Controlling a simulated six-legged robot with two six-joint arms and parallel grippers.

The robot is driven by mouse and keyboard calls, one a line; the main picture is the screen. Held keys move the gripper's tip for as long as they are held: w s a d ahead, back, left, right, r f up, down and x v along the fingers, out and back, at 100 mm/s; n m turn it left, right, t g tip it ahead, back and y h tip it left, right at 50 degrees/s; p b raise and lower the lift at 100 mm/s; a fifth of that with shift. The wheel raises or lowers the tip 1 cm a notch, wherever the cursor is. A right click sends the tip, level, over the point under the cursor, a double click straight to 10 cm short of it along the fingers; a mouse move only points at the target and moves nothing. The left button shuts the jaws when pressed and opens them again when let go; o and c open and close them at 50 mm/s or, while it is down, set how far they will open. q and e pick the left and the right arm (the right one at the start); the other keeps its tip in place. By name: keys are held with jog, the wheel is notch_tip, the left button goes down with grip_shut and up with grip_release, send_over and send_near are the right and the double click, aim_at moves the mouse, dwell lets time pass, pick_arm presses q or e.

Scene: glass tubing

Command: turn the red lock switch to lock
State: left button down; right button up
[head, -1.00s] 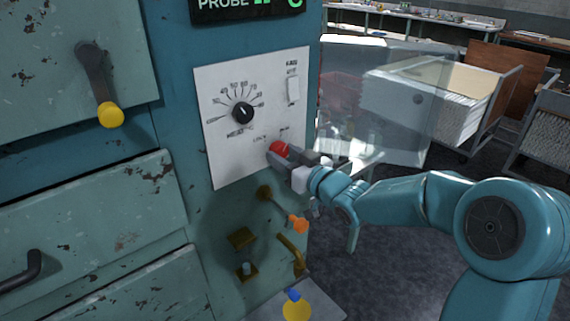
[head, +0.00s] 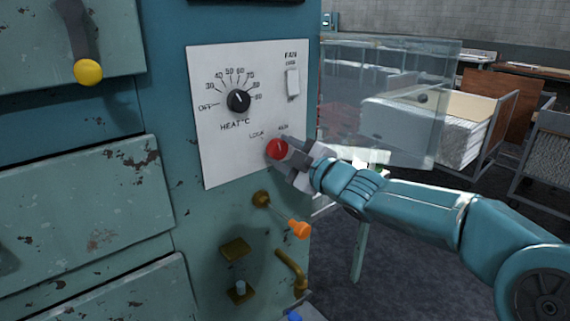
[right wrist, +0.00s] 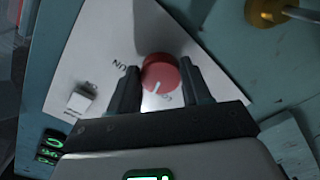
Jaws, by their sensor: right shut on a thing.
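The red lock switch (head: 277,149) is a round knob low on the white control panel (head: 222,150), below the LOCK and RUN labels. My right gripper (head: 290,150) reaches it from the right and is shut on it. In the right wrist view, the two dark fingers (right wrist: 160,68) stand on either side of the red knob (right wrist: 161,72). The knob's white mark points between the two labels, nearer the LOCK label (right wrist: 165,98), which is partly hidden. My left gripper is not in view.
Above the switch are a black heat dial (head: 238,101) and a white fan switch (head: 292,83). Below the panel, an orange-tipped lever (head: 299,229) and brass fittings (head: 291,268) stick out. A clear sheet (head: 385,95) stands to the right.

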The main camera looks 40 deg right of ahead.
jog(key=n+b, duration=0.2)
jog(key=n, duration=0.3)
dwell(0.6)
jog(key=o, duration=1.1)
jog(key=shift+c, duration=0.2)
jog(key=s+d+p, duration=0.1)
jog(key=s, duration=1.5)
jog(key=shift+s+d, duration=0.15)
jog(key=shift+s, duration=0.05)
jog(key=shift+s, duration=0.1)
